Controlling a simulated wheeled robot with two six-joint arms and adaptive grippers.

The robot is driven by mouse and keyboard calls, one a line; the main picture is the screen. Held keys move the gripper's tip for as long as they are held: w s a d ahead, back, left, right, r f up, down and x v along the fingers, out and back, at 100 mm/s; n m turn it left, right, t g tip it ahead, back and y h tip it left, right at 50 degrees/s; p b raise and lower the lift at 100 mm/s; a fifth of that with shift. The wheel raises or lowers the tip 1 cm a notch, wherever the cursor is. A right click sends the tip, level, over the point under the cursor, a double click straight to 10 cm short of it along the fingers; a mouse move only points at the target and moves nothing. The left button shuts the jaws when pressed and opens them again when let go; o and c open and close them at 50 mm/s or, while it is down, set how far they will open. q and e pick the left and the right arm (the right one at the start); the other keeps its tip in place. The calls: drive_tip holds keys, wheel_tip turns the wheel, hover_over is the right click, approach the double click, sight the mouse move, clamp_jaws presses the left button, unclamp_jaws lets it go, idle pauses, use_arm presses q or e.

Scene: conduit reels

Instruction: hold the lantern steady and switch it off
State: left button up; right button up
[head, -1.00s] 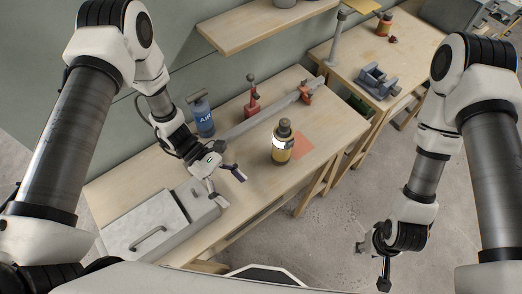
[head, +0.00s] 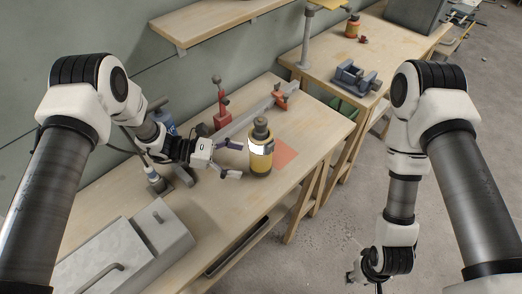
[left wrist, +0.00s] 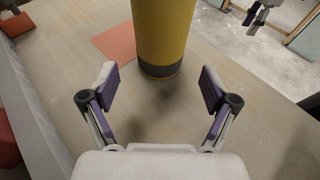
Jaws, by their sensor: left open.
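The lantern (head: 260,158) is a yellow cylinder with a dark base, a pale band and a dark top. It stands upright on the wooden workbench (head: 205,215), beside an orange-red square (head: 285,152). In the left wrist view the lantern (left wrist: 162,35) rises just beyond the fingertips, with its upper part out of frame. My left gripper (head: 232,159) is open and empty, left of the lantern and pointing at it; its fingers (left wrist: 157,88) are apart and not touching it. My right gripper (head: 362,275) hangs low over the floor, away from the bench; its fingers are too small to read. No switch is discernible.
A grey metal box (head: 150,240) stands at the bench's near left. A red clamp (head: 221,105) and a long grey bar (head: 250,112) lie behind the lantern. A second bench holds a blue-grey vise (head: 356,77). The bench between box and lantern is clear.

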sight(252, 163)
use_arm(q)
drive_tip(key=b+x, duration=0.1)
drive_tip(key=x, duration=0.3)
drive_tip(key=shift+d+f, duration=0.15)
drive_tip(key=shift+d, duration=0.1)
drive_tip(key=shift+d+f, duration=0.1)
drive_tip(key=shift+d, duration=0.55)
